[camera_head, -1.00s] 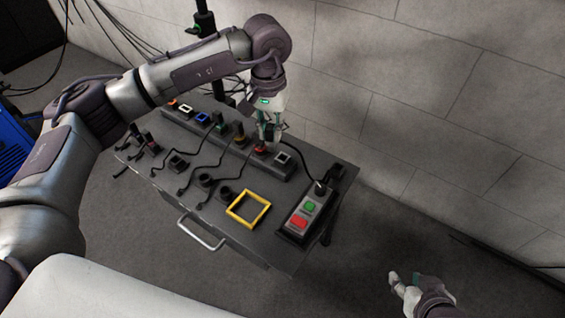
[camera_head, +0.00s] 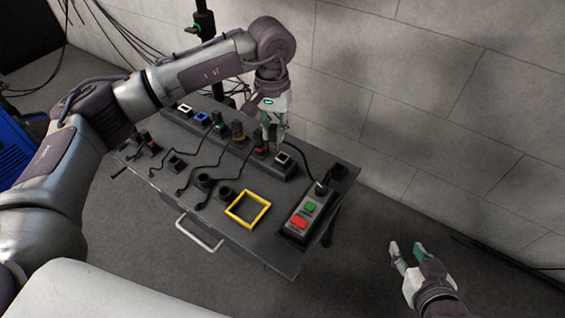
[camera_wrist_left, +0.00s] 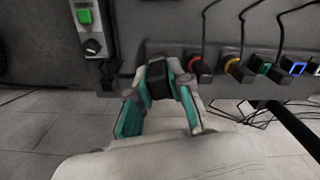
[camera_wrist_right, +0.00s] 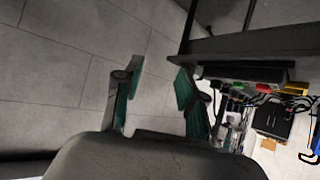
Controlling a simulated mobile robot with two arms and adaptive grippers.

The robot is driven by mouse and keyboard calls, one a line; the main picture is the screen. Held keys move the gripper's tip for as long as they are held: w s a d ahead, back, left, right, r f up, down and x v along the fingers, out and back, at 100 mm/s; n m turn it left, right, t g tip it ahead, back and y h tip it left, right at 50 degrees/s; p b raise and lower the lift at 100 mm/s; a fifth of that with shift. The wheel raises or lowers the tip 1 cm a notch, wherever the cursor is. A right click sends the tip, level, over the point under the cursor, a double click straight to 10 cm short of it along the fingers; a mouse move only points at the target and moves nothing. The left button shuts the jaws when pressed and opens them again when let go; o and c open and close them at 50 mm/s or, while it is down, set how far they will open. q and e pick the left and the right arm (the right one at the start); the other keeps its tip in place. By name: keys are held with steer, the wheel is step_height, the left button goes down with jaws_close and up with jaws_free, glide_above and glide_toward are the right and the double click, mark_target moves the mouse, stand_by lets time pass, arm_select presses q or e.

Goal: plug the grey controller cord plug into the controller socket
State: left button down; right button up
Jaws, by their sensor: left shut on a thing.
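My left gripper (camera_head: 271,137) is over the row of sockets on the cart, beside the grey-framed square socket (camera_head: 283,159) at the row's right end. It is shut on a dark block, taken as the grey controller cord plug (camera_wrist_left: 157,80). In the left wrist view the plug sits between the fingertips near the strip's end. A black cord (camera_head: 305,156) curves from behind the gripper to the controller (camera_head: 309,212), a box with green and red buttons. In the head view the grey-framed socket looks empty; the plug's tip is hidden. My right gripper (camera_head: 403,259) is open and empty, beyond the cart's right side.
Loose cords and a yellow square frame (camera_head: 248,208) lie on the cart top (camera_head: 250,250). A block wall (camera_head: 440,90) stands behind.

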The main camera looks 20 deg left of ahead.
arm_select(q)
steer(key=shift+w+d+f+b, duration=0.15)
steer(key=shift+w+f+b, duration=0.25)
steer(key=shift+w+f, duration=0.1)
steer(key=w+f+b, duration=0.2)
steer(key=f, duration=0.1)
steer(key=shift+w+d+f+b, duration=0.2)
steer(key=shift+w+d+b, duration=0.1)
steer(key=shift+d, duration=0.1)
arm_select(e)
steer(key=w+a+r+t+y, duration=0.1)
steer(key=w+r+t, duration=0.1)
steer(key=r+t, duration=0.2)
steer(key=w+a+r+t+y, duration=0.1)
steer(key=w+a+r+t, duration=0.1)
steer(key=r+t, duration=0.3)
step_height(320, 180, up, 4)
steer(key=shift+r+y, duration=0.25)
steer(key=shift+y, duration=0.15)
steer(key=shift+r, duration=0.1)
arm_select(q)
steer(key=shift+f, duration=0.45)
arm_select(e)
steer(key=shift+s+a+r+t+y, duration=0.1)
steer(key=shift+s+r+t+y, duration=0.1)
steer(key=shift+r+t, duration=0.15)
steer(key=shift+s+r+t+y, duration=0.1)
steer(key=shift+r+t+y, duration=0.15)
steer(key=shift+r, duration=0.2)
